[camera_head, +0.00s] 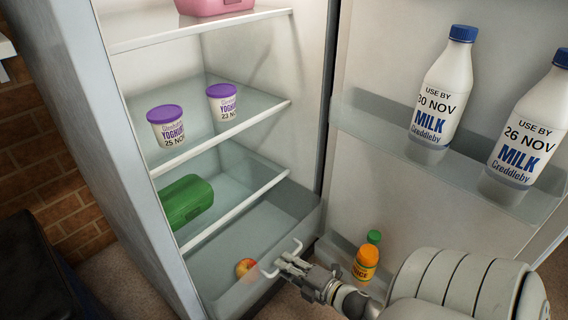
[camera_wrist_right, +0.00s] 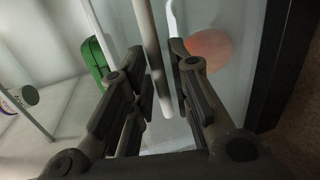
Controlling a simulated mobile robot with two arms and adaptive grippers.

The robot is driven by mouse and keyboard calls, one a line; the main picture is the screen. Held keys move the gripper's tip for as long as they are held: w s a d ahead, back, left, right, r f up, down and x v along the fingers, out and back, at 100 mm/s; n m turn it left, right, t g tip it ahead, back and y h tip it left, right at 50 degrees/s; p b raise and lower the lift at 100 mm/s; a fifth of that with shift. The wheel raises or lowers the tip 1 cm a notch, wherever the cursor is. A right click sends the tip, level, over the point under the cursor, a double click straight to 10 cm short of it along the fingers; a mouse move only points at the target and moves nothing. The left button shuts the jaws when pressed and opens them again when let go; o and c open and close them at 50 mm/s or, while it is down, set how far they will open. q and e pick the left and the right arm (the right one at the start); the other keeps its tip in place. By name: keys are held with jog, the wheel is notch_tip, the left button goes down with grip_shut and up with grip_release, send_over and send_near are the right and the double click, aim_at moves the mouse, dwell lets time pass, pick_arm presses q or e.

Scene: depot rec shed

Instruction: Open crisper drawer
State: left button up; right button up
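The crisper drawer (camera_head: 250,288) is the clear bin at the bottom of the fridge, its front edge a little ahead of the shelf edges. Its pale bar handle (camera_head: 270,272) stands out from the front. My right gripper (camera_head: 287,262) is at this handle. In the right wrist view, the handle bar (camera_wrist_right: 153,45) runs between the two fingers of my right gripper (camera_wrist_right: 160,62), with narrow gaps seeming to show on both sides. A red-yellow apple (camera_head: 245,267) lies in the drawer; it shows blurred behind the right finger (camera_wrist_right: 212,50). My left gripper is out of view.
The open fridge door (camera_head: 375,60) stands at right, with milk bottles (camera_head: 443,90) on its shelf and a juice bottle (camera_head: 366,262) low down. Yoghurt tubs (camera_head: 166,128) and a green box (camera_head: 186,202) sit on the shelves. My right arm fills the lower right.

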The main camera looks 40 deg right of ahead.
jog(key=a+v, duration=0.1)
jog(key=v, duration=0.9)
jog(key=shift+s+d, duration=0.3)
jog(key=shift+d, duration=0.15)
jog(key=shift+r, duration=0.1)
